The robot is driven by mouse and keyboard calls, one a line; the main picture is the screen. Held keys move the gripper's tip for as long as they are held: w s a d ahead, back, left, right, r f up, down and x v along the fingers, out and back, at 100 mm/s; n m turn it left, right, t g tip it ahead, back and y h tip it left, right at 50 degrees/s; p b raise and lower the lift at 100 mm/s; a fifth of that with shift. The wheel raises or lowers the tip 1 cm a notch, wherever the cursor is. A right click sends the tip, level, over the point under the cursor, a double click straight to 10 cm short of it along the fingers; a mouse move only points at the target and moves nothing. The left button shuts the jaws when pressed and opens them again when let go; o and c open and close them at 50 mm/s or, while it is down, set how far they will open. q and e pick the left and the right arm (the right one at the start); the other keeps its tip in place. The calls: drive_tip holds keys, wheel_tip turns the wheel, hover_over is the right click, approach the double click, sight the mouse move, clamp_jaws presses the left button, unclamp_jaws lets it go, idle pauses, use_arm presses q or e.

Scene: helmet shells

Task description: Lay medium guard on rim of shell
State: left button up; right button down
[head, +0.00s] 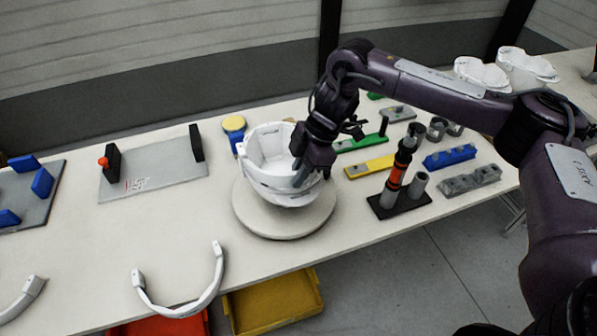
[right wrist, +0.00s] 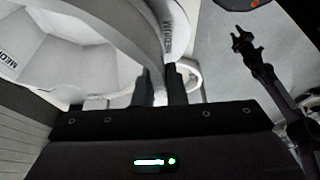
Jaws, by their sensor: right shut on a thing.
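The white helmet shell (head: 268,150) sits open side up on a round pale stand (head: 252,217). Its inside shows in the right wrist view (right wrist: 62,45), with a MEDIUM label. A white curved guard marked MEDIUM (right wrist: 172,22) is at my right gripper (right wrist: 162,84), which is shut on it. In the head view my right gripper (head: 316,176) points down at the shell's right side. A white band shows around the shell's front, but whether the guard rests on the rim or hovers just above it I cannot tell. My left gripper is not in view.
Two more white guards (head: 185,306) (head: 22,300) lie at the table's front left. A grey plate with black posts (head: 150,175) is left of the shell. A black stand with an orange-banded tool (head: 395,178) and several coloured blocks stand right of it.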

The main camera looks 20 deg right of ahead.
drive_tip(key=shift+f+b, duration=0.3)
drive_tip(key=shift+f, duration=0.2)
drive_tip(key=c, duration=1.4)
unclamp_jaws()
drive_tip(key=b+v, duration=0.1)
drive_tip(key=v, duration=0.5)
drive_tip(key=shift+d+r, duration=0.15)
drive_tip(key=shift+r, duration=0.15)
drive_tip(key=shift+d+r, duration=0.2)
drive_tip(key=shift+r, duration=0.35)
drive_tip(key=shift+s+f, duration=0.1)
drive_tip(key=shift+f, duration=0.05)
